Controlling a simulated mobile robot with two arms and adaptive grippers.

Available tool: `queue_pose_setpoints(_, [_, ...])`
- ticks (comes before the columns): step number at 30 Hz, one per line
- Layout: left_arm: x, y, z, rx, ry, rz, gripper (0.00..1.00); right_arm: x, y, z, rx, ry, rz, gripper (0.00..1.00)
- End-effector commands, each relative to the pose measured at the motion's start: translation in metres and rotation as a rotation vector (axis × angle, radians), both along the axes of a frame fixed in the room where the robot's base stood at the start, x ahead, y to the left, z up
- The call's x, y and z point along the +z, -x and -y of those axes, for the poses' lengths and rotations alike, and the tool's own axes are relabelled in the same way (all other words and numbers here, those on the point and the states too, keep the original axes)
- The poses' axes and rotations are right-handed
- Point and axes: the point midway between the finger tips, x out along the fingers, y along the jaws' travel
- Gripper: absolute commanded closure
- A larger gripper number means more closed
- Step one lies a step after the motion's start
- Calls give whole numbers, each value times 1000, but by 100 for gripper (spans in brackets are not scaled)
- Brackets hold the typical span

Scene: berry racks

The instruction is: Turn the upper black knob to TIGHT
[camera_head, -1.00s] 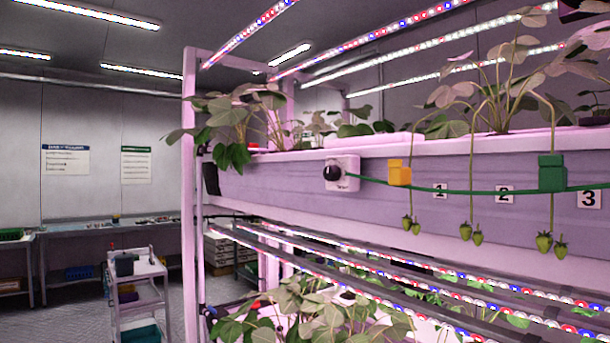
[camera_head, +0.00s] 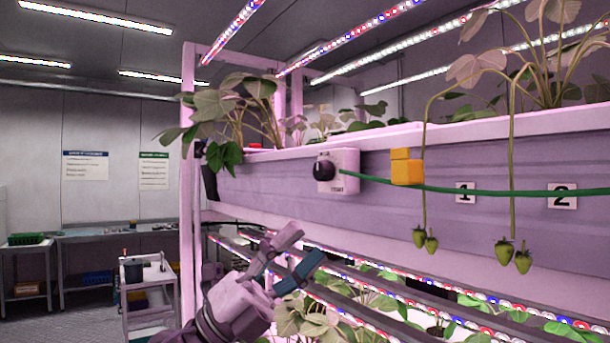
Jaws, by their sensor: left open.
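The black knob (camera_head: 324,171) sits on a pale box (camera_head: 349,169) fixed to the front of the upper gutter (camera_head: 270,190). Lettering under the knob is too small to read surely. A green line (camera_head: 375,180) runs from the box to the right along the gutter. My left gripper (camera_head: 300,255) is in the lower middle of the head view, below and a little left of the knob. Its two fingers are spread and empty, apart from the knob. My right gripper does not show.
Lower light bars and plants lie behind my gripper. A white cart (camera_head: 148,292) stands at left.

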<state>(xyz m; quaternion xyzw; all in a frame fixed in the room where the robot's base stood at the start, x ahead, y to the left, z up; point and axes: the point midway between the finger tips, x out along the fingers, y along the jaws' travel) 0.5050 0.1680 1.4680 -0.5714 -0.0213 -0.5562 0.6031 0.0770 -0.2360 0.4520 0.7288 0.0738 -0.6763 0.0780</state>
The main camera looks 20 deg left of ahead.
Motion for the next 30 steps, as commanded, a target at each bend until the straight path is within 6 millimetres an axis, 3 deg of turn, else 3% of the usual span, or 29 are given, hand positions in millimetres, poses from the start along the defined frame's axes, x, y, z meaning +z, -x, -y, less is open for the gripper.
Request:
queue_pose_setpoints(1, [25, 26, 12, 16, -154, 125, 46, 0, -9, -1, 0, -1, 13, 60])
queue_pose_setpoints(5, [54, 64, 25, 137, -556, 339, 46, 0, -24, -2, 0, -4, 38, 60])
queue_pose_setpoints(8, [69, 76, 10, 298, -823, 414, 46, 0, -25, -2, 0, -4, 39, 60])
queue_pose_setpoints(12, [88, 85, -29, 534, -1067, 413, 46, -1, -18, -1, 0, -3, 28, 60])
queue_pose_setpoints(16, [101, 93, -58, 675, -1169, 378, 46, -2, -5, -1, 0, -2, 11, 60])
queue_pose_setpoints(20, [105, 92, -66, 721, -1198, 358, 46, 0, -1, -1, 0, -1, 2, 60])
queue_pose_setpoints(30, [108, 47, -30, 714, -1199, 359, 46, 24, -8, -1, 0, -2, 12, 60])
